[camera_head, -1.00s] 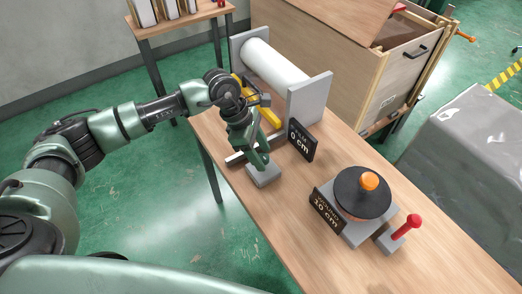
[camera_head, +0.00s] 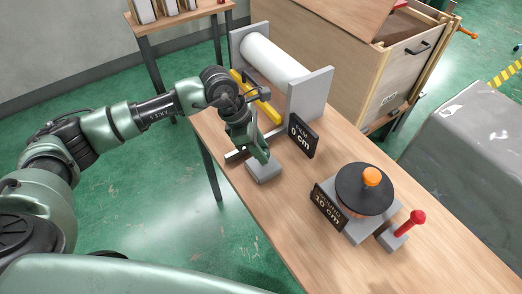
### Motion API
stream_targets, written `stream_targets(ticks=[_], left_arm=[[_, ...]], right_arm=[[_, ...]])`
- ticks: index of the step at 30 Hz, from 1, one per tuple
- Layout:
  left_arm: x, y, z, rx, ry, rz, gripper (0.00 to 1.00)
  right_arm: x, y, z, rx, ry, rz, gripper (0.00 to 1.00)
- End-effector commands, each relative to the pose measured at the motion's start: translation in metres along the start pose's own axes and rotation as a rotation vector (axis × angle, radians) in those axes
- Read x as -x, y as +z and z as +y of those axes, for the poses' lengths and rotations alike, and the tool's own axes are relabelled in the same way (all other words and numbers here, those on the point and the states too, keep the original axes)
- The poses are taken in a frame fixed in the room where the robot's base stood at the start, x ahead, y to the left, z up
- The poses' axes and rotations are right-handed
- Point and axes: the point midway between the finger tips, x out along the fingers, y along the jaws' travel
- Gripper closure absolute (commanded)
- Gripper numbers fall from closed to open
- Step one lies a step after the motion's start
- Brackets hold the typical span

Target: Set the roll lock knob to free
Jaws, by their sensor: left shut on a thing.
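My left gripper (camera_head: 263,157) points down at a small grey block (camera_head: 265,172) on the table, in front of the white film roll (camera_head: 272,58). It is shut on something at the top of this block. That is likely the roll lock knob, but the fingers hide it, so its setting cannot be read. The roll lies between two grey end plates (camera_head: 311,95). My right gripper is not in view.
A black sign reading 0 cm (camera_head: 302,136) stands close right of the gripper. Further right are a dark disc with an orange knob (camera_head: 371,176), a 10 cm sign (camera_head: 327,206) and a red-topped lever (camera_head: 417,217). The wooden table (camera_head: 290,225) has bare room between.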

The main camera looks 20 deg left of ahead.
Motion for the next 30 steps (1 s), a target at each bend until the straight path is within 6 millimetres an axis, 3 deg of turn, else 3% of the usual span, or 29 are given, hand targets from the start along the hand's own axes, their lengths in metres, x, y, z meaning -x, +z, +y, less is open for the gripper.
stream_targets(ticks=[30], left_arm=[[-0.005,0.003,-0.004,0.878,0.368,-0.006,1.0]], right_arm=[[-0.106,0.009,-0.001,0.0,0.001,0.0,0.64]])
